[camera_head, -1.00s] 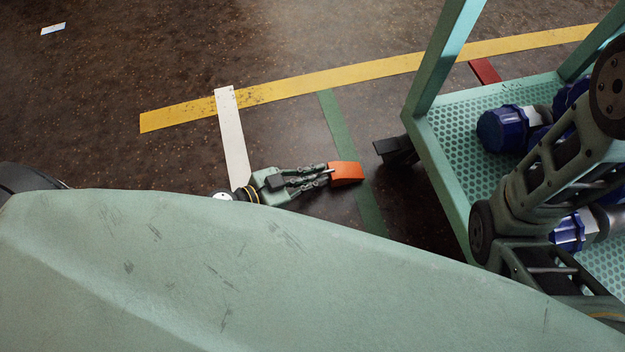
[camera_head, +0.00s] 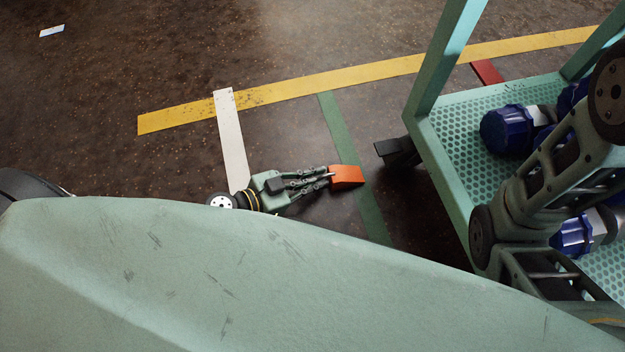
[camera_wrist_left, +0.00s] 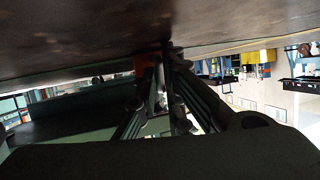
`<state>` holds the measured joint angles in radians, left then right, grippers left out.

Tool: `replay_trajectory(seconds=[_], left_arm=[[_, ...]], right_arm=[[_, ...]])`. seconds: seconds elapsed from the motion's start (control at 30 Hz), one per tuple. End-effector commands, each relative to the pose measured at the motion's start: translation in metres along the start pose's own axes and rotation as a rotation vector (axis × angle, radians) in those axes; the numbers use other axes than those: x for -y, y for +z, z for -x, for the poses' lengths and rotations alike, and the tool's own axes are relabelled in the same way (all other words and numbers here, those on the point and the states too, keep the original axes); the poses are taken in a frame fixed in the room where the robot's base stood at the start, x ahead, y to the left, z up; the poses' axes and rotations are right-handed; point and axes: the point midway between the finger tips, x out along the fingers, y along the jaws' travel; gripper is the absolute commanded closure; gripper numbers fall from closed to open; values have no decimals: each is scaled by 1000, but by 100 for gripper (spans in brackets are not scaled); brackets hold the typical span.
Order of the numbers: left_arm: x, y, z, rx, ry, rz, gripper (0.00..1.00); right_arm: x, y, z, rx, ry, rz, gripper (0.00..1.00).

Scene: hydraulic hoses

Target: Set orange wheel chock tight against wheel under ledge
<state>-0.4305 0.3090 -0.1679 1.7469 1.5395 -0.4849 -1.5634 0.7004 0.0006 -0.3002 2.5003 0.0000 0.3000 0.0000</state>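The orange wheel chock (camera_head: 346,175) is at the fingertips of my left gripper (camera_head: 328,176), just above or on the dark floor beside the green floor stripe. The gripper's fingers are closed on its left end. In the left wrist view the fingers (camera_wrist_left: 165,85) reach toward the floor, with a bit of the orange chock (camera_wrist_left: 146,64) beside them; most of it is hidden. The black wheel (camera_head: 397,151) sits under the lower edge of the green cart (camera_head: 452,185), to the right of the chock, with a gap between them. My right gripper is not in view.
Blue-capped fittings (camera_head: 506,131) lie on the cart's perforated shelf. Yellow (camera_head: 290,92), white (camera_head: 231,140) and green (camera_head: 345,140) stripes mark the floor. Open floor lies between chock and wheel.

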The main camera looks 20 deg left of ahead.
Motion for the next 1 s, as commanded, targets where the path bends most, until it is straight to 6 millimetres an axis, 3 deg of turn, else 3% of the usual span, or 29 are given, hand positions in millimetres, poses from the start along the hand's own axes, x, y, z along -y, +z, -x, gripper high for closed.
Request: replay_trajectory(seconds=[0.17, 0.53, 0.77, 1.0], left_arm=[[-1, 8, 0, 14, 0, 1, 74], [-1, 8, 2, 17, 0, 0, 74], [1, -9, 8, 16, -1, 2, 74], [0, -6, 66, 14, 0, 3, 74]], right_arm=[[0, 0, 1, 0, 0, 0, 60], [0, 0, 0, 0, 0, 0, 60], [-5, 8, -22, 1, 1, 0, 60], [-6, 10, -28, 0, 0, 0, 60]])
